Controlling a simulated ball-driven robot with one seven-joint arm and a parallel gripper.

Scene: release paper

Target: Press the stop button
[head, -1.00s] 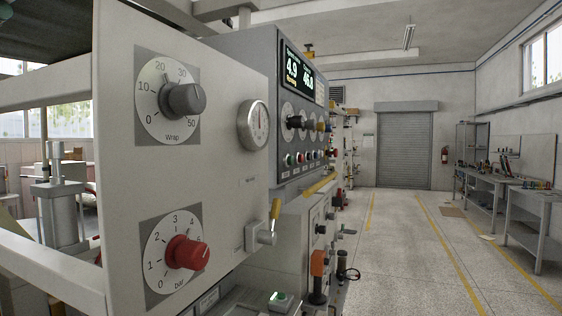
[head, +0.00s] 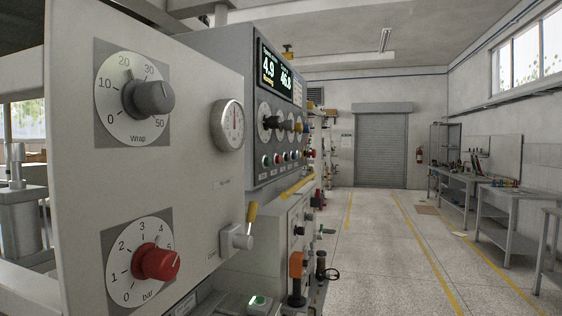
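A grey control panel (head: 256,108) stands left of centre, seen at a steep angle. A row of small push buttons runs along its lower part. A green button (head: 266,160) is at the near end, and a red button (head: 311,153) shows at the far end. The labels under the buttons are too small to read, so I cannot tell which is the stop button. A lit display (head: 279,75) and several black knobs sit above the row. My gripper is not in view.
A white panel (head: 190,190) close at left carries a grey Wrap knob (head: 153,97), a red bar knob (head: 156,262), a gauge (head: 229,125) and a yellow-handled lever (head: 240,232). Open floor (head: 380,260) lies to the right, with workbenches (head: 508,210) along the right wall.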

